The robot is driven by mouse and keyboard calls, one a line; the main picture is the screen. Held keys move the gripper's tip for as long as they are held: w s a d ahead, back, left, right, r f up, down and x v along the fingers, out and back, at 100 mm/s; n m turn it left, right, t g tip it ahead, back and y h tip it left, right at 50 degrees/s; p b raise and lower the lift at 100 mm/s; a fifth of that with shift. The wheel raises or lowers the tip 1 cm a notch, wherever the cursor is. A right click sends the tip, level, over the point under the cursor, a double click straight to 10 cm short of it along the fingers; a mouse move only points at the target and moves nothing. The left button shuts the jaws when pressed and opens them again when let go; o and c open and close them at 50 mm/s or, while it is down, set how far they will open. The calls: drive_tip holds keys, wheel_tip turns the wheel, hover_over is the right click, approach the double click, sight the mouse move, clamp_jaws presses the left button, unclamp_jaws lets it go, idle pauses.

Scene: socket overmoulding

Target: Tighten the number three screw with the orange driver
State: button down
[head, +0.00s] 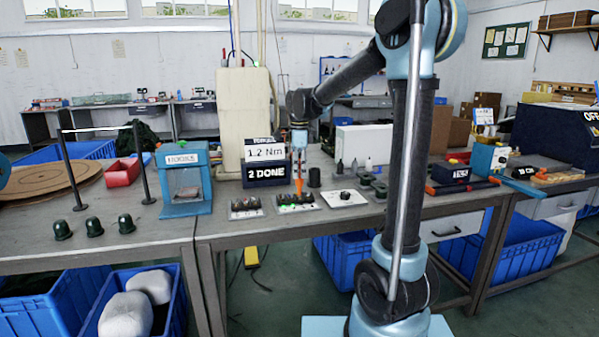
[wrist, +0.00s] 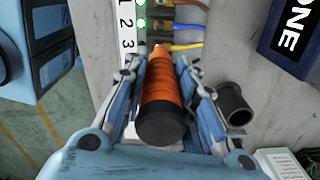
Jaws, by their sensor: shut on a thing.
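My gripper (head: 299,151) is shut on the orange driver (head: 299,172), which points down over the terminal block (head: 284,208) on the bench. In the wrist view the orange driver (wrist: 160,92), with its black end towards the camera, lies between both fingers of my gripper (wrist: 168,60). The numbered strip (wrist: 126,30) shows 1, 2 and 3, and the driver's tip end is beside the 3. Green lamps (wrist: 141,24) glow by 1 and 2. The number three screw and the very tip are hidden, so contact cannot be told.
A display (head: 265,162) reads 1.2 Nm and 2 DONE. A second block (head: 245,208) lies left of the terminal block, and a white plate (head: 344,198) right. A dark open cup (wrist: 234,104) stands close to the right finger. Red, yellow and blue wires (wrist: 188,47) leave the block.

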drive_tip(key=shift+f, duration=0.5)
idle(2.6)
drive_tip(key=shift+r, duration=2.5)
